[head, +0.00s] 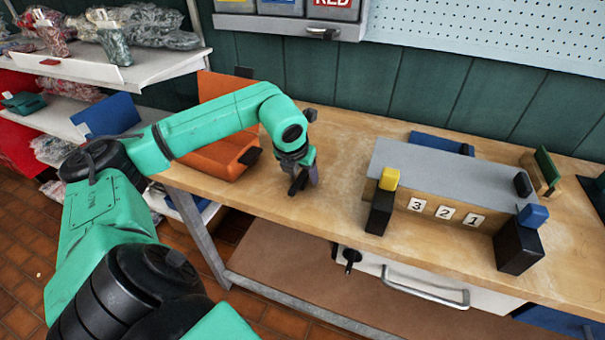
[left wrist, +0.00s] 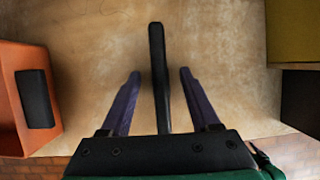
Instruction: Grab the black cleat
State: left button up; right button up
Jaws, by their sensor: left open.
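A long narrow black bar, which I take to be the black cleat (left wrist: 159,70), shows in the left wrist view between the fingers of my left gripper (left wrist: 158,78). Its far end reaches past the fingertips, and its near end is hidden behind the gripper body. The fingers are open, with a gap on each side of the bar. In the head view the left gripper (head: 304,180) points down at the wooden bench, and the dark cleat (head: 297,185) shows at its fingers. My right gripper is not in view.
An orange bin (head: 215,160) with a black handle stands left of the gripper on the workbench (head: 335,185). To the right is a grey-topped stand (head: 440,170) with number tags, black blocks (head: 380,211) and a yellow block (head: 389,179). Bench between them is clear.

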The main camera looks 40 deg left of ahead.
aim_at(303, 174)
pick_arm(q)
grip_shut()
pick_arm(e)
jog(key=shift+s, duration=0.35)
pick_arm(q)
jog(key=shift+r, duration=0.65)
notch_tip(303, 174, up, 19)
jog(key=p, duration=0.3)
jog(key=shift+p, duration=0.3)
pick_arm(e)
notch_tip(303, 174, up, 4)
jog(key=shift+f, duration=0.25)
